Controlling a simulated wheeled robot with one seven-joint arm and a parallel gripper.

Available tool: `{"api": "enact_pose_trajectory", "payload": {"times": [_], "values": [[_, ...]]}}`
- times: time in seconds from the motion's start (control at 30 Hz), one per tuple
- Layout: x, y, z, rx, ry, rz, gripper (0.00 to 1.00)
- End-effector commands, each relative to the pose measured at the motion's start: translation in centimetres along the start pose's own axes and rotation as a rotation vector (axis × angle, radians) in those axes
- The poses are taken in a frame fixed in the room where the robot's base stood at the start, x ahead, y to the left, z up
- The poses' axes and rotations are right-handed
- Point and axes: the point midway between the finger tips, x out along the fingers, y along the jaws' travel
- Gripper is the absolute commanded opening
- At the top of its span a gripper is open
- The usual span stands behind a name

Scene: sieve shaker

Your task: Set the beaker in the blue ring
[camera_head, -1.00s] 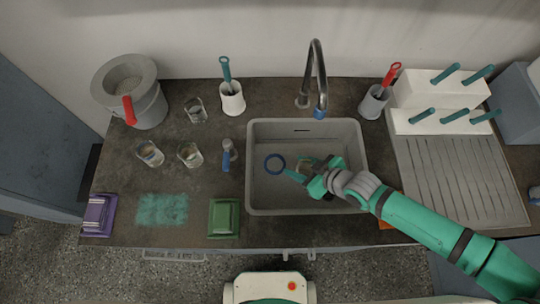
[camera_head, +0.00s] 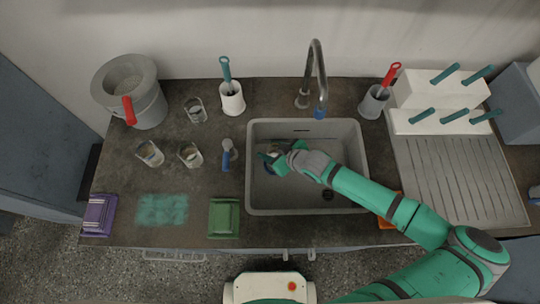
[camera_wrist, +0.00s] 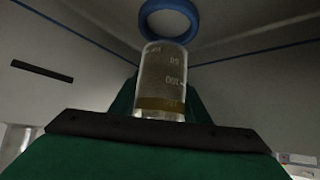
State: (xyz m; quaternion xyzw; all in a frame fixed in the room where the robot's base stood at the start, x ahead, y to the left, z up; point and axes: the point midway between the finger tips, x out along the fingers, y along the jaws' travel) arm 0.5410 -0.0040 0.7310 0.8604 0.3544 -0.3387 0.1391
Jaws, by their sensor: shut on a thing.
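A clear beaker (camera_wrist: 161,75) with white markings and a brownish band is held between the jaws of my gripper (camera_head: 273,160). The gripper is shut on it and is inside the sink, toward its left side. The blue ring (camera_wrist: 146,22) shows just past the beaker's far end in the wrist view, and the beaker does not look seated in it. In the head view my gripper covers most of the ring and beaker, so the gap between them cannot be told.
The grey sink (camera_head: 307,211) has walls close to my gripper on the left. The faucet (camera_head: 318,70) rises behind it. The sink floor to the right is clear around the drain (camera_head: 327,194).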

Motion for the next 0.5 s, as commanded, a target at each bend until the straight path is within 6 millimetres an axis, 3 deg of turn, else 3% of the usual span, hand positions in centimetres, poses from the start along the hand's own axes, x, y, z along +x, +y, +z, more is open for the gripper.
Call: {"api": "enact_pose_trajectory", "payload": {"times": [0.5], "values": [[3.4,0.0,3.6,-0.002,-0.001,-0.001,0.2]]}}
